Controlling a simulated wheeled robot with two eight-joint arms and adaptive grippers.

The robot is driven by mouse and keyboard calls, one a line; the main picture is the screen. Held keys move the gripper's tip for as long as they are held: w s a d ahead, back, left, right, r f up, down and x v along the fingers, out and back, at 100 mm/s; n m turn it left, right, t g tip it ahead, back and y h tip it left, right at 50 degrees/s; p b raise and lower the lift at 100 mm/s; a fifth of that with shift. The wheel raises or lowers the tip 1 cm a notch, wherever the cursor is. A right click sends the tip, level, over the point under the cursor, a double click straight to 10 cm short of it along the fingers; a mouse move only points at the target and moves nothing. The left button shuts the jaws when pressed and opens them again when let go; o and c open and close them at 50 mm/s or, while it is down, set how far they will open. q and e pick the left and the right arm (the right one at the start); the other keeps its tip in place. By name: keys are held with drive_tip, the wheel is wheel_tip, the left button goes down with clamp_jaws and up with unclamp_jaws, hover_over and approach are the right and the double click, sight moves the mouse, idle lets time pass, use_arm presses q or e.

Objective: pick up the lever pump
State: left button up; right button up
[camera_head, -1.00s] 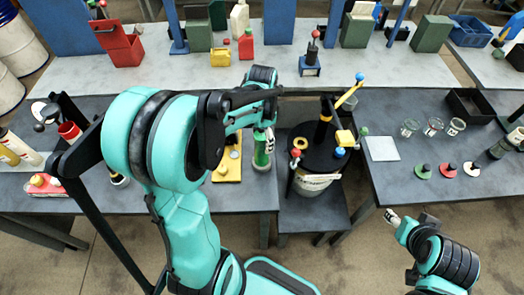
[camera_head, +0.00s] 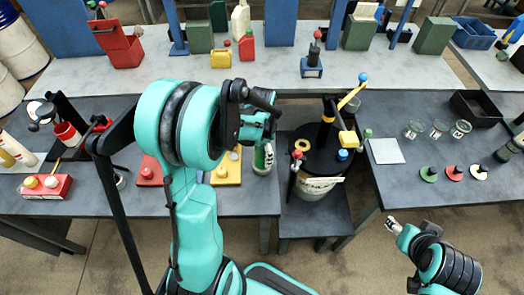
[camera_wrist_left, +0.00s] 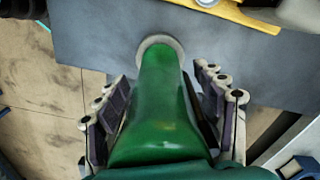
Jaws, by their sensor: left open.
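A green cylinder-shaped thing (camera_head: 262,160) with a round grey foot stands at the right end of the near left table; it may be the lever pump, but no lever on it shows. In the left wrist view the green body (camera_wrist_left: 155,125) rises between the fingers. My left gripper (camera_wrist_left: 162,74) is open, one finger on each side of it. Whether they touch it I cannot tell. In the head view my left arm hides its upper part. My right gripper (camera_head: 391,223) is low at the right, away from the tables; its fingers are too small to judge.
A dark drum (camera_head: 318,162) with a yellow lever and blue ball stands just right of the green thing. A yellow plate (camera_head: 227,172) lies to its left, beside a red plate (camera_head: 150,170). Glass jars (camera_head: 438,130) stand on the right table.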

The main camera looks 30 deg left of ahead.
use_arm(q)
clamp_jaws()
